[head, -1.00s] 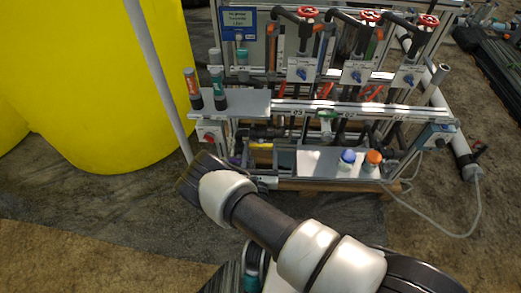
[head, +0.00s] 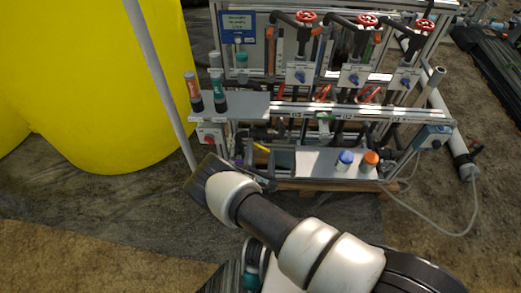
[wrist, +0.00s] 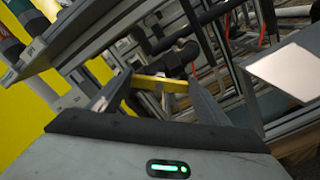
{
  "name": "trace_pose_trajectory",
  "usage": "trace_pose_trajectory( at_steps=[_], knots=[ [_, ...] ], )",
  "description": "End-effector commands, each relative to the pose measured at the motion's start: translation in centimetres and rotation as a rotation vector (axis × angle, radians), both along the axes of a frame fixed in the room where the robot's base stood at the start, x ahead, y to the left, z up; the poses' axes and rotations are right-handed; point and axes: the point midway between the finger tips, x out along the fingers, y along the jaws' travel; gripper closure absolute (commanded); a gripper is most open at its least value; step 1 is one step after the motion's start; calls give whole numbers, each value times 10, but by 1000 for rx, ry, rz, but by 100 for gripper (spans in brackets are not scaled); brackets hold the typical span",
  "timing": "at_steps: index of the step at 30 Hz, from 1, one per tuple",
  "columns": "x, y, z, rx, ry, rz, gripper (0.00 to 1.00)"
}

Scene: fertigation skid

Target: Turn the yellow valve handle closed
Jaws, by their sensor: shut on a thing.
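The yellow valve handle (wrist: 160,84) is a short flat bar in the middle of the wrist view. It spans between the two fingertips of my gripper (wrist: 159,81), which is shut on it. A dark valve body and pipe (wrist: 172,50) sit just behind the handle. In the head view the yellow handle (head: 262,147) shows as a small slanted bar low on the skid's left side. My arm's wrist hides most of the gripper there.
A grey shelf (head: 245,104) with bottles is above the valve. A pale panel (head: 318,162) with a blue-capped bottle (head: 345,158) and an orange-capped bottle (head: 370,160) lies to the right. A large yellow tank (head: 100,90) stands left. Frame rails crowd the gripper.

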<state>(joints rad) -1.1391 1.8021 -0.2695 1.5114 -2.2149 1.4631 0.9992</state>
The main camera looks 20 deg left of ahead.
Motion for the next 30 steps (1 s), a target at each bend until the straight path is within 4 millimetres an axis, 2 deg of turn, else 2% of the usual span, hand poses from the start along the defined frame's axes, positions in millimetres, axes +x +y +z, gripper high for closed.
trace_pose_trajectory(
  at_steps=[18, 30],
  knots=[
    [-1, -2, -2, 556, 137, 0, 52],
    [-1, -1, -4, 796, 194, 0, 52]
  ],
)
